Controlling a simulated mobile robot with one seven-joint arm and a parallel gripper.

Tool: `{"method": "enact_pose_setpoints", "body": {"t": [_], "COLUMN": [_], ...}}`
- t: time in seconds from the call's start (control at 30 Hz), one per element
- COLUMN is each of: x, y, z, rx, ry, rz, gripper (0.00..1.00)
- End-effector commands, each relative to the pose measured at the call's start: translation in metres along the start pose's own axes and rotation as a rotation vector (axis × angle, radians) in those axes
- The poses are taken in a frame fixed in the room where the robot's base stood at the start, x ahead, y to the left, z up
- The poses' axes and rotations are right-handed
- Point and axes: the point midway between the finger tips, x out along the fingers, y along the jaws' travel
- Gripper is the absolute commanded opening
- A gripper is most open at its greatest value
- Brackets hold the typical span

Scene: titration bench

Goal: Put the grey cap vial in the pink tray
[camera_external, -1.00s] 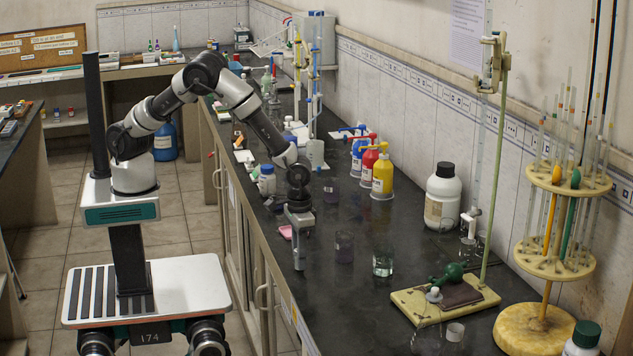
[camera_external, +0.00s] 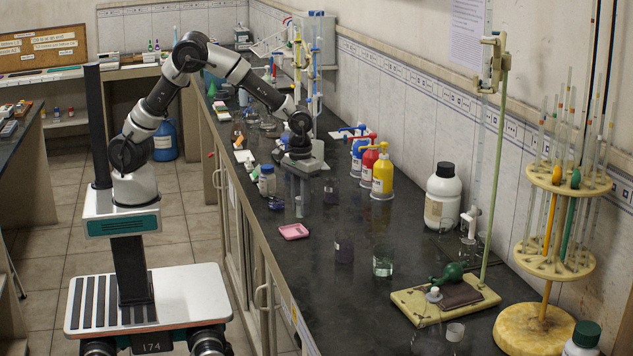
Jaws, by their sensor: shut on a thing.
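The pink tray (camera_external: 293,231) lies near the bench's front edge, small, shallow and fully in view; nothing is seen lying in it. My gripper (camera_external: 299,207) points down just behind and above the tray in the picture. Its jaws are shut on a small greyish thing at the fingertips, which I take for the grey cap vial. It is too small and too close in colour to the fingers for its cap to be made out. No other grey cap vial can be picked out on the bench.
A dark beaker (camera_external: 344,248) and a clear beaker (camera_external: 383,261) stand to the right. Yellow (camera_external: 382,177) and red dispensers stand behind. The bench in front of the tray is clear.

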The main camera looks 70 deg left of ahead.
Motion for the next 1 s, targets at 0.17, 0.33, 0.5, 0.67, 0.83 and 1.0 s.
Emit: {"method": "enact_pose_setpoints", "body": {"t": [0.17,0.33,0.5,0.67,0.83,1.0], "x": [0.002,0.003,0.032,0.056,0.068,0.092], "y": [-0.061,-0.088,-0.092,-0.091,-0.091,-0.091], "z": [-0.03,-0.038,-0.039,-0.04,-0.04,-0.04], "rx": [-0.167,-0.237,-0.248,-0.247,-0.246,-0.246], "ry": [0.002,0.0,-0.002,0.0,0.0,0.0], "rz": [0.004,0.001,-0.001,-0.001,0.001,-0.001], "gripper": [0.01,0.01,0.01,0.01,0.01,0.01]}}
